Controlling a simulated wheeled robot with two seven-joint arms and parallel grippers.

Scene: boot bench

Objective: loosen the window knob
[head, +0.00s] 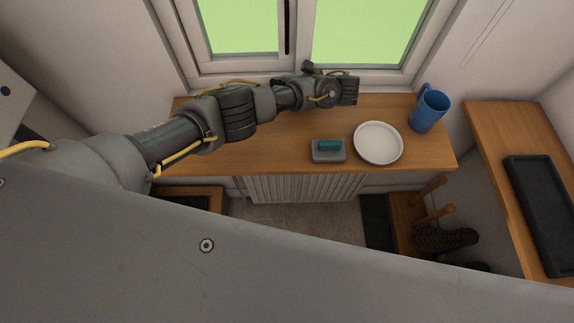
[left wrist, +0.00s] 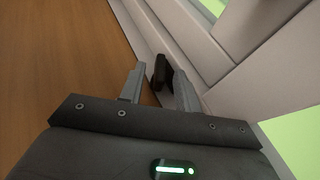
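The window knob (left wrist: 162,73) shows in the left wrist view as a small dark piece beside the pale window frame. My left gripper (left wrist: 158,80) has its two grey fingers apart, with the knob seen between their tips. The knob looks close to the right finger, and a gap shows on its left side. I cannot tell whether either finger touches it. In the head view my left arm reaches in from the left over the bench to the window, and I cannot make out its fingertips or the knob clearly there. My right gripper is not in view.
The wooden bench (head: 270,150) below the window (head: 365,35) carries a grey dish with a teal block (head: 329,146), a white plate (head: 378,143) and a blue jug (head: 429,110). A side bench at right holds a black tray (head: 541,205). Dark boots (head: 443,238) stand below.

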